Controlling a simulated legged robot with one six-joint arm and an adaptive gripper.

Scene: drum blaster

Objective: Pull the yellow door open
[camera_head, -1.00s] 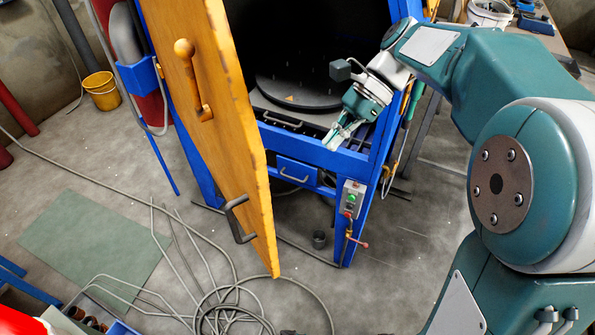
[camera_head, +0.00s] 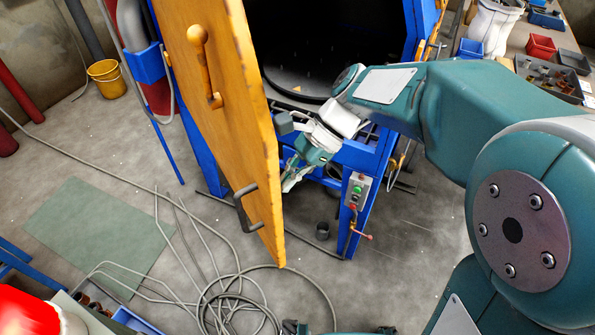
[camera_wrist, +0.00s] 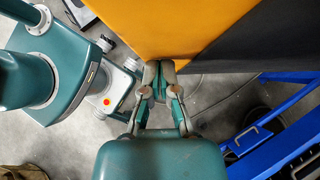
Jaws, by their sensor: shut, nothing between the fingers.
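The yellow door (camera_head: 225,120) stands swung partly open from the blue cabinet (camera_head: 411,30). Its outer face carries a yellow lever handle (camera_head: 207,75) and a dark grey pull handle (camera_head: 241,207) low near the free edge. My gripper (camera_head: 288,184) is shut and empty, on the cabinet side of the door, close to its free edge. In the wrist view my gripper's fingertips (camera_wrist: 158,68) overlap the corner of the yellow door (camera_wrist: 150,25), where its yellow and dark faces meet. I cannot tell whether they touch it.
A grey hose (camera_head: 240,300) lies coiled on the floor below the door. A control box (camera_head: 357,191) with a red lever sits on the cabinet's front post. A yellow bucket (camera_head: 106,78) stands at the far left. The floor left of the door is mostly open.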

